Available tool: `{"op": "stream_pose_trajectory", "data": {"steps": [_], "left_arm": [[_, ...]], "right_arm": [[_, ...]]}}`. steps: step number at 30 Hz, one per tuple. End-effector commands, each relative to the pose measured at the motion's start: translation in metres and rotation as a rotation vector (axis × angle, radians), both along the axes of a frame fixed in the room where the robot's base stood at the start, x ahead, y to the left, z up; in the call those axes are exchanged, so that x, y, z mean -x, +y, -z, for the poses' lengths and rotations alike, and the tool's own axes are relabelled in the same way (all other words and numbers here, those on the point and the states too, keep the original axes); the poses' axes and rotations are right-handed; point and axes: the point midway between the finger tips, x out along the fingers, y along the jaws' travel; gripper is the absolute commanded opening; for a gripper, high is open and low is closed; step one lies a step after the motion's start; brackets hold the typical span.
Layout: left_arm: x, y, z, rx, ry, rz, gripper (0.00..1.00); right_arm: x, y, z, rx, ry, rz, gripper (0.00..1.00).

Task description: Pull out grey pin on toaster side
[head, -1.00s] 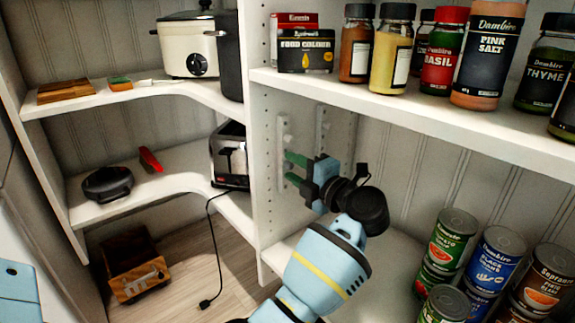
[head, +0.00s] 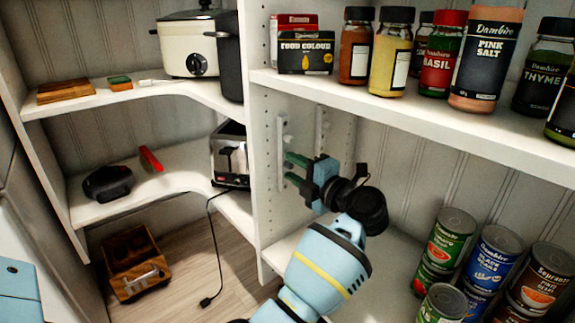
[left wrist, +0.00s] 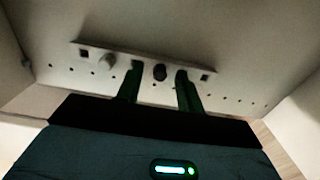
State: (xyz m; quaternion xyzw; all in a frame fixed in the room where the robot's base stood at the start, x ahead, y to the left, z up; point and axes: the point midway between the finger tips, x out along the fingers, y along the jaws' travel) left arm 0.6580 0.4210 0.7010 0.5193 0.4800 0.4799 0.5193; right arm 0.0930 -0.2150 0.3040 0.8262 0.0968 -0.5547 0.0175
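The toaster (head: 231,158) stands on the middle left shelf, beyond the white divider panel. A pale bracket strip (head: 282,150) is mounted on the near face of this panel, and it also shows in the left wrist view (left wrist: 130,60). A dark round pin (left wrist: 160,72) sits on the strip, and a paler grey peg (left wrist: 106,63) stands left of it. My left gripper (head: 290,171) is at the strip. Its green fingers (left wrist: 160,90) are apart, on either side of the dark pin. Contact with the pin cannot be told. My right gripper is not in view.
Spice jars (head: 393,55) and a food colour box (head: 305,52) stand on the shelf above my left arm. Several cans (head: 495,255) stand at the lower right. A black cable (head: 218,255) hangs from the toaster. A second pale bracket (head: 320,128) is farther right.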

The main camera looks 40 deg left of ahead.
Motion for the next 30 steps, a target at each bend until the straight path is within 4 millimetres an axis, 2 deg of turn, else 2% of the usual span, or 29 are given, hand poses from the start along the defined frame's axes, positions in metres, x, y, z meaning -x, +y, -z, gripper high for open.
{"op": "stream_pose_trajectory", "data": {"steps": [17, 26, 30], "left_arm": [[0.0, -0.0001, 0.0003, 0.001, 0.0, 0.0, 0.37], [0.0, 0.0, 0.0, 0.0, 0.0, 0.0, 0.01], [0.0, 0.0, -0.0001, 0.0, 0.0, 0.0, 0.0]], "right_arm": [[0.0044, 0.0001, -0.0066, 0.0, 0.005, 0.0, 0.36], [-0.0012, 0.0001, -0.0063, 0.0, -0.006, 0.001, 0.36], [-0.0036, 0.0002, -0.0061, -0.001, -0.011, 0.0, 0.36]]}}
